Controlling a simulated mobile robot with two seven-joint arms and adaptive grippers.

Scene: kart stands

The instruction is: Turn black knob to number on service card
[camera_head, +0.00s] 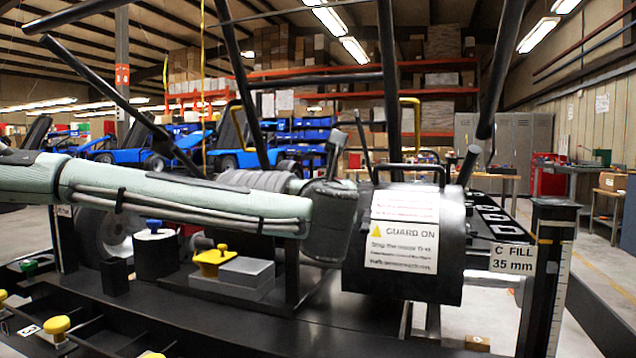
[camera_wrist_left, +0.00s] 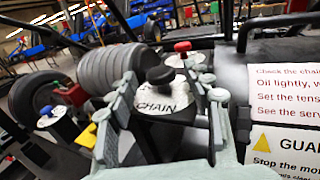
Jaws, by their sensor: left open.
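The black knob (camera_wrist_left: 160,75) stands on a white dial plate lettered CHAIN (camera_wrist_left: 163,98) in the left wrist view. My left gripper (camera_wrist_left: 166,86) is open, its two fingers reaching in on either side of the knob. I cannot tell whether either finger touches it. In the head view my left arm comes in from the left, and its dark wrist (camera_head: 327,222) is beside the black drum; the knob is hidden there. I cannot make out a service card with a number for this knob. My right gripper is not in view.
The black drum (camera_head: 358,262) with a GUARD ON label (camera_head: 403,245) stands right of my wrist. A C FILL 35 mm sign (camera_head: 512,258) is farther right. A blue knob (camera_head: 154,224) and a yellow knob (camera_head: 210,260) stand left. Black bars rise around the arm.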

